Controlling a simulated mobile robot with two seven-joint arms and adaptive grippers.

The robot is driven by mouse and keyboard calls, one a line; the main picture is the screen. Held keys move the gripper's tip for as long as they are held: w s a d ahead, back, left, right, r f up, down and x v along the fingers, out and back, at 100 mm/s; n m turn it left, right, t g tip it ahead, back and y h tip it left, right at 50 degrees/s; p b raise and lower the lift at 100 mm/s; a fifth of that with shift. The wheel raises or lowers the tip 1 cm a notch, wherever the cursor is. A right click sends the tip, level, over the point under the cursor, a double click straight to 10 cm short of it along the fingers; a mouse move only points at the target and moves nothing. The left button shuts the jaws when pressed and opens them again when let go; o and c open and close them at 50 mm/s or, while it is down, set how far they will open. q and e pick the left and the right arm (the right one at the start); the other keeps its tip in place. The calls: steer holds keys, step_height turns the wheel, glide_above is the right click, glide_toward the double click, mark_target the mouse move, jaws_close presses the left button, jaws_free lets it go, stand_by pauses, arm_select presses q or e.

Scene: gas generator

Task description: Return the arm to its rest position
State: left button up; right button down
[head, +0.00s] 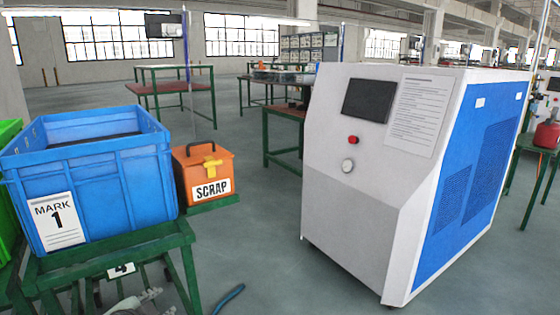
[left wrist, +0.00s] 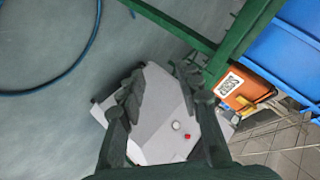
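My left gripper (head: 148,301) shows only in part at the bottom edge of the head view, low beside the green stand. In the left wrist view its two dark fingers (left wrist: 160,88) are spread apart with nothing between them, so it is open and empty. The white and blue gas generator (head: 375,180) stands on the floor at the right of the head view, with a dark screen, a red button (head: 353,140) and a round gauge (head: 347,165). Its front also shows beyond the fingers in the left wrist view (left wrist: 160,130). My right gripper is in neither view.
A blue crate (head: 120,180) marked "MARK 1" sits on a green stand (head: 110,245) at the left. An orange SCRAP box (head: 200,168) is behind it. A blue hose (left wrist: 82,58) lies on the floor. Open floor (head: 265,240) lies between stand and generator.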

arm_select(q)
steer(key=s+f+n+g, duration=0.4)
steer(key=s+f, duration=0.7)
steer(key=s, duration=0.2)
steer(key=s+f+n+g+y, duration=0.1)
steer(key=s+f+n+g, duration=0.3)
steer(key=s+f, duration=0.6)
steer(key=s, duration=0.3)
steer(key=shift+a+f+n, duration=0.2)
steer(key=shift+f+n, duration=0.1)
steer(key=shift+f, duration=0.05)
